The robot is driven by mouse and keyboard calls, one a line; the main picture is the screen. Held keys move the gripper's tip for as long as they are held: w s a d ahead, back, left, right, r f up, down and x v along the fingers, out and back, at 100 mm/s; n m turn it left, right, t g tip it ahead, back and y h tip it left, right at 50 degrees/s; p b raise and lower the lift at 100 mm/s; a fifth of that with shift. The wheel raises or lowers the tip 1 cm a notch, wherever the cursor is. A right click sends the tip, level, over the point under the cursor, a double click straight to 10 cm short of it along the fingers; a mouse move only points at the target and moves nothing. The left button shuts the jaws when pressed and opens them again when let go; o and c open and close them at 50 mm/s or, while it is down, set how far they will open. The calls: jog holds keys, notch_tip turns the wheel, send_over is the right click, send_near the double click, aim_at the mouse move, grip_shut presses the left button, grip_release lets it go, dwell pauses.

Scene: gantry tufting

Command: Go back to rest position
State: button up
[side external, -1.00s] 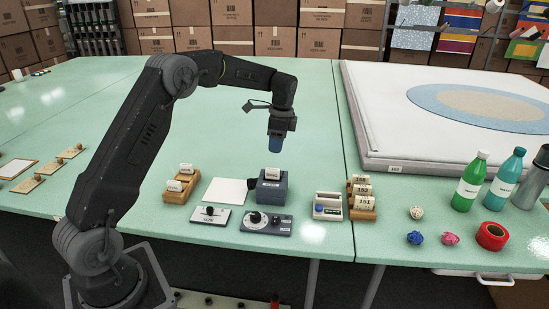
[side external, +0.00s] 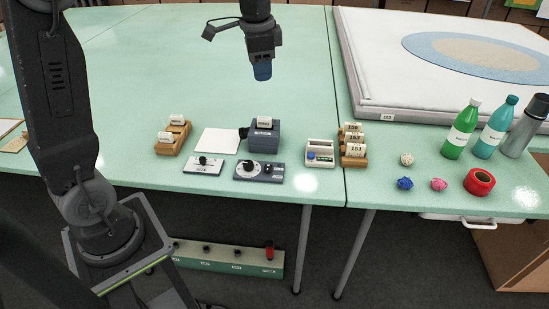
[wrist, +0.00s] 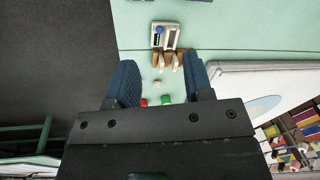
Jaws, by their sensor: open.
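My gripper (side external: 262,72) hangs in the air above the green table (side external: 215,75), higher than the things on it and behind the small dark grey box (side external: 262,138) with a white label on top. In the wrist view my gripper (wrist: 162,84) shows two blue fingers spread apart with nothing held between them. Nothing touches the fingers in either view.
Ahead of the grey box lie a knob panel (side external: 259,171) and a smaller plate (side external: 203,165). Wooden card holders (side external: 173,138) (side external: 353,149) stand either side. Bottles (side external: 461,130), a red tape roll (side external: 479,182) and a white padded board (side external: 400,93) are at right. The table's back is clear.

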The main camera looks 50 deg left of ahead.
jog(key=s+d+n+t, duration=0.2)
jog(key=s+d, duration=0.3)
jog(key=s, duration=0.5)
jog(key=s+d+f+n+t+h, duration=0.1)
jog(key=s+d+n+t, duration=0.1)
jog(key=s, duration=0.9)
jog(key=d+n, duration=0.1)
jog(key=d, duration=0.1)
jog(key=shift+s+d+f+n, duration=0.25)
jog(key=shift+d+f+n, duration=0.05)
jog(key=shift+d, duration=0.05)
